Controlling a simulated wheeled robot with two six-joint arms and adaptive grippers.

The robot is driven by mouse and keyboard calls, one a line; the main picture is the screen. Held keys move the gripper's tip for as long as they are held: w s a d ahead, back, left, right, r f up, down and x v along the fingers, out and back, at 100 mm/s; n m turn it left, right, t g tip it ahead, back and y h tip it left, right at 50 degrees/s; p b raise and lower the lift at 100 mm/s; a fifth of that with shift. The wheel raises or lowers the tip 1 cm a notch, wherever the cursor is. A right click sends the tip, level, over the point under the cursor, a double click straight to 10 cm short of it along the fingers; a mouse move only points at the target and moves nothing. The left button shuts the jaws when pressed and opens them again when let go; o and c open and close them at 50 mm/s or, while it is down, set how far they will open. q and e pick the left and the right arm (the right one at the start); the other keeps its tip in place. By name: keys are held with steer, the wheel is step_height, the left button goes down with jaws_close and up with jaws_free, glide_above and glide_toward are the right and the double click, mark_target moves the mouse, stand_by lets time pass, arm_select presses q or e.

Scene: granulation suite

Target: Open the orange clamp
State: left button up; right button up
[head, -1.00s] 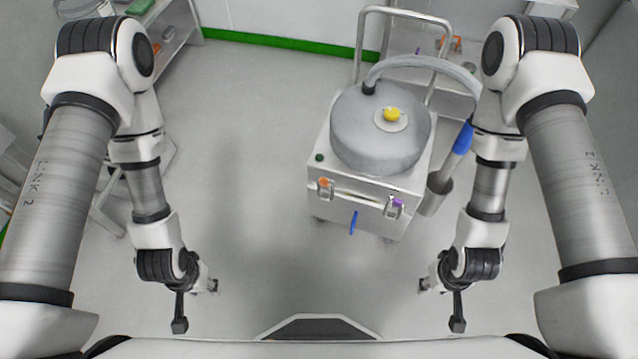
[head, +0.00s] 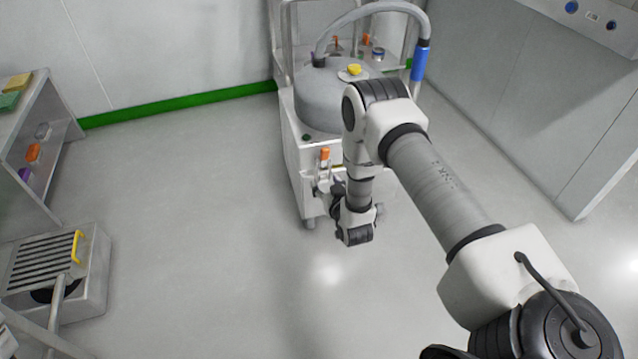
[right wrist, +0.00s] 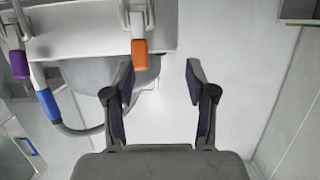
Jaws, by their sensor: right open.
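The orange clamp (head: 324,154) is on the front face of a white wheeled machine (head: 293,165), at its left side in the head view. In the right wrist view the orange clamp (right wrist: 140,54) hangs on a metal latch, just left of and beyond the fingertips. My right gripper (right wrist: 158,74) is open, with nothing between its fingers. In the head view the right gripper (head: 333,189) is close to the front of the machine, just below the clamp and partly hidden by my wrist. My left gripper is out of view.
A purple clamp (right wrist: 18,64) is farther left in the wrist view. A hose with a blue cuff (head: 420,64) arches over the grey drum (head: 318,98) with its yellow knob. A shelf (head: 45,150) and a metal unit (head: 92,270) stand at left. The floor between is clear.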

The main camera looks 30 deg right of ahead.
mark_target(326, 153)
steer(key=w+d+t+b, duration=0.1)
steer(key=w+d, duration=0.1)
steer(key=w+d+r+t+h+b, duration=0.1)
steer(key=w+d, duration=0.1)
steer(key=shift+w+d+t+h, duration=0.1)
steer(key=shift+d+t+h, duration=0.2)
steer(key=shift+t, duration=0.1)
steer(key=b+x, duration=0.2)
steer(key=x, duration=0.4)
steer(key=shift+w, duration=0.3)
steer(key=shift+w+d+r, duration=0.1)
steer(key=shift+w, duration=0.1)
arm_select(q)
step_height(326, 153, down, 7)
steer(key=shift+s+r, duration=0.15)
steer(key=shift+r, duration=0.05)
arm_select(e)
jaws_close()
